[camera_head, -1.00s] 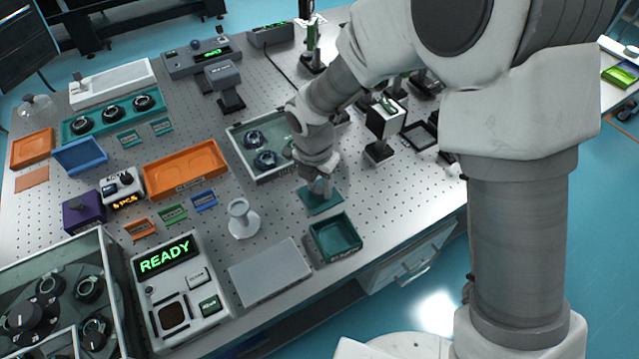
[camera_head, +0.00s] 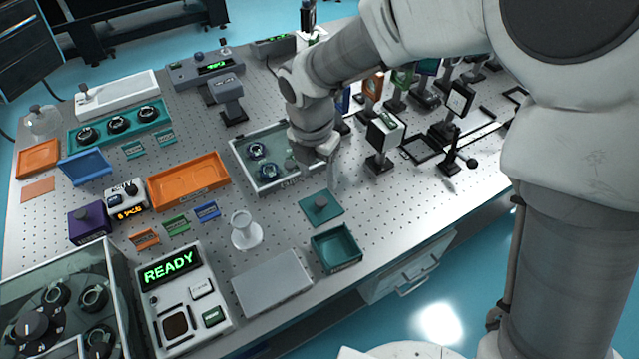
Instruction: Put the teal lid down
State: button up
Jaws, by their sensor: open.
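The teal lid (camera_head: 321,208), a flat square with a dark round knob, lies on the perforated optical table (camera_head: 400,215). It is just behind the open teal box (camera_head: 337,249) and apart from it. My gripper (camera_head: 332,178) is open and empty, above and slightly behind the lid, clear of its knob. The gripper's fingers are small and pale in this view, and my wrist hides part of the grey tray behind it.
A grey tray with round parts (camera_head: 262,168) stands behind left of the lid. A glass piece on a white base (camera_head: 245,232) and a grey plate (camera_head: 272,284) are to the left. Optic mounts (camera_head: 383,137) stand to the right. Bare table lies right of the lid.

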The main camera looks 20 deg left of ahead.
notch_tip(320, 180, up, 3)
jog(key=shift+s+f, duration=0.15)
jog(key=d+r+m+t, duration=0.1)
jog(key=d+r+m, duration=0.4)
jog(key=d+m, duration=0.25)
jog(key=d+r+m+t, duration=0.1)
jog(key=d+r+m, duration=0.45)
jog(key=d, duration=0.25)
jog(key=s+d+r+m+t, duration=0.1)
jog(key=s+d+m, duration=0.4)
jog(key=m, duration=0.5)
jog(key=s+d+r+m+t, duration=0.1)
jog(key=s+d+r+m, duration=0.2)
jog(key=d+m, duration=0.7)
jog(key=shift+s+d+m, duration=0.3)
jog(key=shift+s+m, duration=0.1)
jog(key=shift+s, duration=0.8)
